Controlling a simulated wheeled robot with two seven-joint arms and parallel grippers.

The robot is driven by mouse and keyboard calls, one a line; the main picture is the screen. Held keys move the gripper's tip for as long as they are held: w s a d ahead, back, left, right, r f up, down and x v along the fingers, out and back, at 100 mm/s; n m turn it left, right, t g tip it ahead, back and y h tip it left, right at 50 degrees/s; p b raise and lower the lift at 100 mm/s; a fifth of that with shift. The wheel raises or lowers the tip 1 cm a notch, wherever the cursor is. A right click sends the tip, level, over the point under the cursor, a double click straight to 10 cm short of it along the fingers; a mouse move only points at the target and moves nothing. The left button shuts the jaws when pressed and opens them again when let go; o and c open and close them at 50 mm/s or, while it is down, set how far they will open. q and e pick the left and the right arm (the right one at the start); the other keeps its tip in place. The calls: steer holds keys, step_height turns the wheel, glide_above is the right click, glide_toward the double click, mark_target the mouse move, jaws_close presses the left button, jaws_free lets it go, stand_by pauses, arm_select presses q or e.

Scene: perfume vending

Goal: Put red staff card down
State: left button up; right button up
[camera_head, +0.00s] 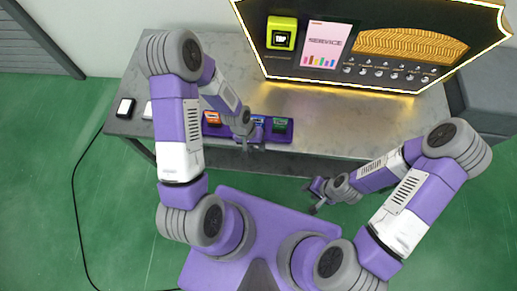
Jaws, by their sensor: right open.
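A purple tray (296,136) lies along the front of the grey table and holds small coloured items. An orange-red item (213,118), possibly the red staff card, is in its left part. A blue item (258,119) and a green item (281,125) are in its right part. My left gripper (250,143) points down over the middle of the tray, just right of the orange-red item; its fingers are too small to tell whether they hold anything. My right gripper (317,202) is open and empty, in front of the table's front edge.
The grey table (340,125) has free room right of the tray. A dark vending panel (365,45) with a yellow-green reader and a "SERVICE" sign stands at the back. A black device (125,108) and a white item (148,111) lie at the left end.

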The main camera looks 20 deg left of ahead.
arm_select(q)
steer(key=s+d+f, duration=0.4)
steer(key=s, duration=0.4)
steer(key=shift+s+d+f+n+h, duration=0.15)
steer(key=shift+d+f+n+h, duration=0.15)
steer(key=shift+d+h, duration=0.1)
steer(key=shift+r, duration=0.15)
arm_select(e)
steer(key=shift+r, duration=0.1)
arm_select(q)
steer(key=shift+r+p, duration=0.3)
steer(key=shift+p, duration=0.15)
arm_select(e)
steer(key=shift+r, duration=0.3)
steer(key=shift+c, duration=0.4)
